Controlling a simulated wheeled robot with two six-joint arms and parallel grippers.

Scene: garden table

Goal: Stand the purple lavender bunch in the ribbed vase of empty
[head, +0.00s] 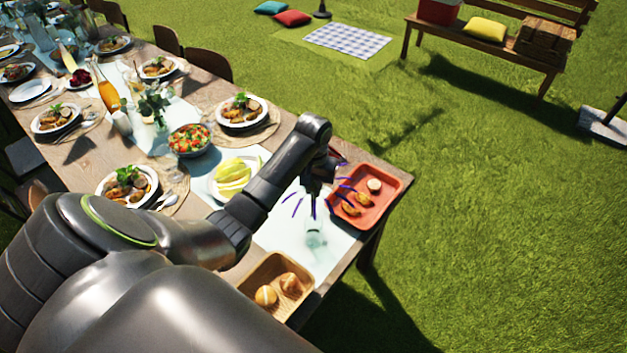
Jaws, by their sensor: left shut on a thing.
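My left gripper (318,183) is over the near right end of the table, shut on the purple lavender bunch (296,207). Purple spikes fan out on both sides of the gripper; the gripper and wrist hide the middle of the bunch. A clear glass vase (315,243) stands on the pale runner right below the gripper in the picture. Its ribs are too faint to make out. I cannot tell whether the stem ends are inside the vase or above it. My right gripper is not in view.
An orange tray (393,188) with several food pieces is right of the vase. A wooden tray (247,289) with bread rolls is in front of it. A plate of yellow slices (234,176) and a salad bowl (188,140) are to the left. Grass lies beyond the table edge.

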